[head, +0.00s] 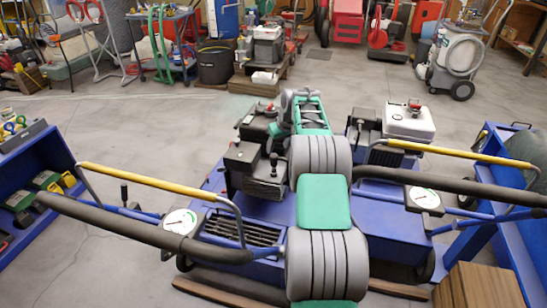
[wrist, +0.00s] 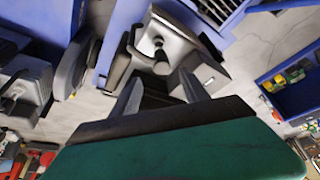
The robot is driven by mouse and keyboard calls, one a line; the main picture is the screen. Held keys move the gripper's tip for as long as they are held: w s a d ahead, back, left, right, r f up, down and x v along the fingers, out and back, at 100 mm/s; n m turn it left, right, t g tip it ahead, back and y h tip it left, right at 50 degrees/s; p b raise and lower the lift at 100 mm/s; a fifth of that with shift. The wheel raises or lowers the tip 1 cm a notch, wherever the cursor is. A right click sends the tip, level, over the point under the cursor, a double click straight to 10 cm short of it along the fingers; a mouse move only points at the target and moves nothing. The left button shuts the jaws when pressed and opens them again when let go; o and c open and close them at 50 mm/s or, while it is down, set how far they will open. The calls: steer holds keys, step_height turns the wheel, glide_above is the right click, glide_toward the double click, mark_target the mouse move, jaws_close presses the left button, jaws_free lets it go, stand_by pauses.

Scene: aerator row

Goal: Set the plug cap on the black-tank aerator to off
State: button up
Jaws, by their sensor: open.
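The black-tank aerator (head: 245,230) is the left of two blue machines in the head view. Its black tank (head: 258,122) has a red cap on top. A black knob on a short stem, which looks like the plug cap (head: 273,160), stands on the grey finned engine block (head: 265,185). The wrist view shows this knob (wrist: 158,43) upright on the block, beyond the fingertips. My gripper (wrist: 161,85) is open and empty, with a gap to the knob. In the head view my arm hides the fingers. I cannot tell the cap's exact setting.
A second aerator with a white tank (head: 408,123) stands close on the right. Yellow-gripped handlebars (head: 160,187) and dial gauges (head: 180,221) are at the near side.

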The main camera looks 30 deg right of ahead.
mark_target(274, 156)
steer(key=b+x, duration=0.1)
steer(key=x, duration=0.5)
steer(key=shift+a+f, duration=0.15)
steer(key=shift+c, duration=0.3)
jaws_close()
steer(key=shift+f, duration=0.1)
stand_by(0.7)
